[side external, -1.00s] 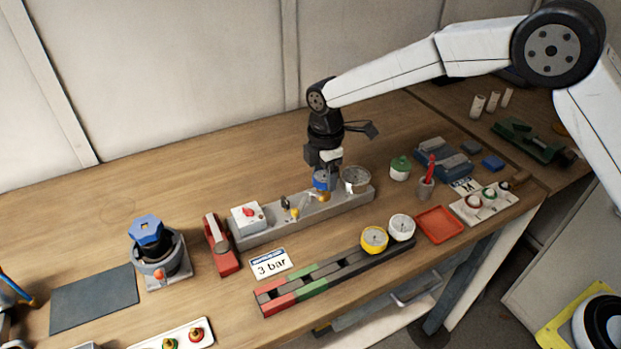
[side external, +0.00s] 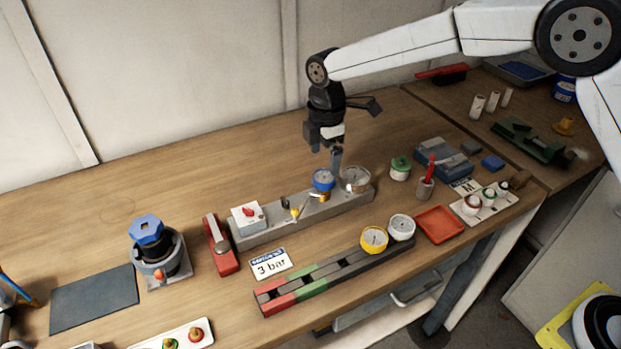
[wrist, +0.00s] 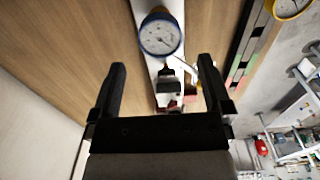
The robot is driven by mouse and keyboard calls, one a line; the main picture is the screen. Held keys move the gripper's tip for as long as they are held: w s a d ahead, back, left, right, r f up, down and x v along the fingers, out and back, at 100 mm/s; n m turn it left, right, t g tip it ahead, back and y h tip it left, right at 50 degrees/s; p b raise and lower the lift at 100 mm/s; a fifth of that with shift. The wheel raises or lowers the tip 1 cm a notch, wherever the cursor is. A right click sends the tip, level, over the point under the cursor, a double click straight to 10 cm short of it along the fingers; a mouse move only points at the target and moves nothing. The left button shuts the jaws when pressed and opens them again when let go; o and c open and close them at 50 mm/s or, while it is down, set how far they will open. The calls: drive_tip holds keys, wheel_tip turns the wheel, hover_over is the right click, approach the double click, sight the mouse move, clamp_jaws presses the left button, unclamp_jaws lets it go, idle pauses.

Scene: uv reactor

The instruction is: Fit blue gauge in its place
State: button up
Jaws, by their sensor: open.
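The blue gauge (side external: 323,180) sits upright on a brass fitting on the grey manifold block (side external: 270,228), left of a larger grey gauge (side external: 356,179). In the wrist view the blue-rimmed gauge (wrist: 160,35) shows its white dial, beyond the fingertips and apart from them. My gripper (side external: 336,155) is open and empty, just above and slightly right of the blue gauge. In the wrist view both fingers of my gripper (wrist: 162,75) are spread wide with nothing between them at their own depth.
A yellow gauge (side external: 374,239) and a white gauge (side external: 401,227) rest at the right end of the coloured rail (side external: 330,277). A red tray (side external: 439,224), a green-topped jar (side external: 400,168) and a red clamp (side external: 221,244) stand nearby. The wood behind the manifold is clear.

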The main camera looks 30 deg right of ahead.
drive_tip(key=shift+r, duration=1.35)
drive_tip(key=shift+s+d+m, duration=0.25)
drive_tip(key=shift+d+m, duration=0.05)
drive_tip(key=shift+d, duration=0.2)
drive_tip(key=s+d+f+m+t, duration=0.1)
drive_tip(key=s+d+f+m, duration=0.1)
drive_tip(key=s+d+m, duration=0.6)
drive_tip(key=s+d+f+m+t, duration=0.1)
drive_tip(key=s+d+f+m, duration=0.2)
drive_tip(key=s+d+m, duration=0.6)
drive_tip(key=s, duration=0.6)
drive_tip(key=shift+d+t, duration=0.25)
drive_tip(key=shift+t, duration=0.05)
